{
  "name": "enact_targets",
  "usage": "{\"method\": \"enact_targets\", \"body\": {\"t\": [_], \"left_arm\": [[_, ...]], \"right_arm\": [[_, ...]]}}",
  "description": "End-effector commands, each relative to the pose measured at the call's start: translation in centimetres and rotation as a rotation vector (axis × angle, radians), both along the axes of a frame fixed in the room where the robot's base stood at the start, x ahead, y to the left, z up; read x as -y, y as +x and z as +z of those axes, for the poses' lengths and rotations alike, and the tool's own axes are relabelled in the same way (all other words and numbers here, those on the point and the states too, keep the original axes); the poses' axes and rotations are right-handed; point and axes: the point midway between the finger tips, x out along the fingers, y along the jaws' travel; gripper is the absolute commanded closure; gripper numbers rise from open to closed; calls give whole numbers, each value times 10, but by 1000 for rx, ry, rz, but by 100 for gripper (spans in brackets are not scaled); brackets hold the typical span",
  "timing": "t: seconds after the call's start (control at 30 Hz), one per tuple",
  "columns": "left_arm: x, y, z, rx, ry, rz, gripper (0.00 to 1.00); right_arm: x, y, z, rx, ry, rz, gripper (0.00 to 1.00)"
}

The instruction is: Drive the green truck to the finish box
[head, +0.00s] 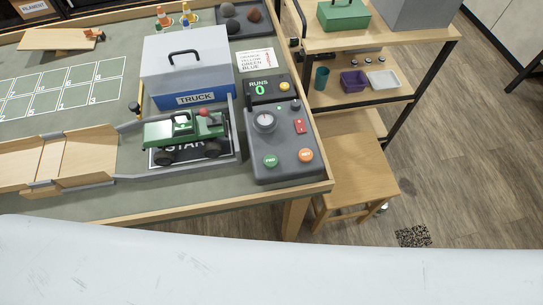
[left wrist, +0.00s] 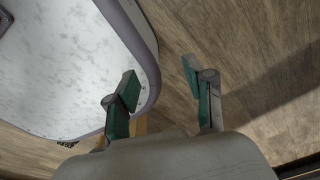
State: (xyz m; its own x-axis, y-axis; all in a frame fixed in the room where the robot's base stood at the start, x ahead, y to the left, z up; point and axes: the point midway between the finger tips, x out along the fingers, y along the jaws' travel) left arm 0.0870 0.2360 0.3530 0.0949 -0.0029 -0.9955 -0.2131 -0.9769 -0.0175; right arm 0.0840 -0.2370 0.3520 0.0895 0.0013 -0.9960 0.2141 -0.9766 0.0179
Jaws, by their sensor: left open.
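The green truck (head: 185,134) stands upright on the black START pad (head: 190,155) at the right end of the track, in the head view. A grey control box (head: 283,140) sits to its right, with a dial (head: 265,121), a red switch (head: 300,126), a green button (head: 271,160) and an orange button (head: 306,155). A display above it reads RUNS 0 (head: 260,89). No finish box label is readable. My left gripper (left wrist: 160,88) shows only in the left wrist view, open and empty, above the wooden floor and away from the truck. My right gripper is in neither view.
A grey box labelled TRUCK (head: 187,62) stands behind the truck. Wooden ramp pieces (head: 85,160) lead left. A numbered grid (head: 65,88) lies on the mat. A stool (head: 352,170) and a shelf (head: 385,45) stand right of the table.

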Motion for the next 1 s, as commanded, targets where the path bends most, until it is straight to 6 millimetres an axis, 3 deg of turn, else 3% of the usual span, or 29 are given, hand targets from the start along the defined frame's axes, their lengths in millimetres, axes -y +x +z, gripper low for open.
{"method": "enact_targets", "body": {"t": [0.17, 0.5, 1.0], "left_arm": [[0, 0, 0, -1, 0, 0, 47], [1, -1, 0, -3, 0, 1, 100], [1, -2, 0, -3, -1, 1, 100]], "right_arm": [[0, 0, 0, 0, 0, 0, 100], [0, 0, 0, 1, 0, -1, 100], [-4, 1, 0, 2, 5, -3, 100]]}}
